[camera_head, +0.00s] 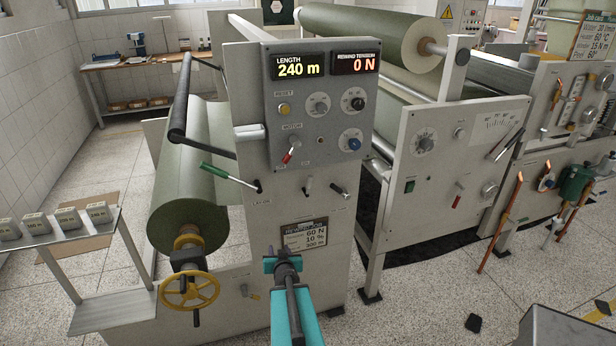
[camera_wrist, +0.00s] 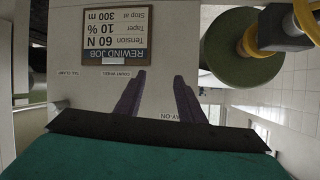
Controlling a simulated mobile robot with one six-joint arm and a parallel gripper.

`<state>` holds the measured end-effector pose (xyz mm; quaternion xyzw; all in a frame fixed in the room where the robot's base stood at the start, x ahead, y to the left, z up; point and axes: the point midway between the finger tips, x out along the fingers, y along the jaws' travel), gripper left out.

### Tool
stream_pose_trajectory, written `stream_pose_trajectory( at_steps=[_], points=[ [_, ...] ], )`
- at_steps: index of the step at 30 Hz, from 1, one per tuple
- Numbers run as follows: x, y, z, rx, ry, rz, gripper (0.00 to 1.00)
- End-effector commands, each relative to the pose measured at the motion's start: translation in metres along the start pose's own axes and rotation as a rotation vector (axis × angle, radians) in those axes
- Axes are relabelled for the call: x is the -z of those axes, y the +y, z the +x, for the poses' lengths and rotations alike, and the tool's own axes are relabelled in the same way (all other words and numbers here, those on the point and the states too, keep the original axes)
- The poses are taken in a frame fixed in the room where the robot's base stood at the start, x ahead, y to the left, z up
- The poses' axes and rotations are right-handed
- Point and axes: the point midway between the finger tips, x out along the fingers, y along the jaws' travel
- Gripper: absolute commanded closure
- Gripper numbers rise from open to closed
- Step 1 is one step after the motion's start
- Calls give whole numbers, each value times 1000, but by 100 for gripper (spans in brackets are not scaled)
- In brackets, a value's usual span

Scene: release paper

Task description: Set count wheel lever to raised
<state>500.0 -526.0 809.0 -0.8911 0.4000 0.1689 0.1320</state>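The count wheel lever (camera_head: 307,186) is the small middle lever on the grey rewind cabinet (camera_head: 330,225), above its small label. It looks short and close to upright; its exact setting is too small to tell. My gripper (camera_head: 283,256) is below it in the head view, in front of the cabinet and apart from the lever. In the wrist view, the two dark fingers (camera_wrist: 159,82) are spread with nothing between them. That view is upside down and shows the count wheel label (camera_wrist: 114,75), but the lever itself is not visible.
The green-handled lay-on lever (camera_head: 226,174) is left of the lever; the tail clamp lever (camera_head: 340,191) is right. The job plate (camera_head: 304,233) is just above my gripper. A green roll (camera_head: 190,190) and yellow handwheel (camera_head: 190,290) stand left.

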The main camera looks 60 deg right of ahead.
Motion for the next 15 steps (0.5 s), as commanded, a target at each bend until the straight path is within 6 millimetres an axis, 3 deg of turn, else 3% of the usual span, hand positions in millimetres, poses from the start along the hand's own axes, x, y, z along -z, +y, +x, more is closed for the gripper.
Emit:
stream_pose_trajectory(
  at_steps=[1, 6, 10, 15],
  points=[
    [32, 18, -6, -16, 55, 27, 64],
    [111, 64, -24, -32, 228, 60, 64],
    [157, 92, -40, -36, 333, 74, 64],
    [188, 112, -55, -34, 411, 79, 64]
  ],
)
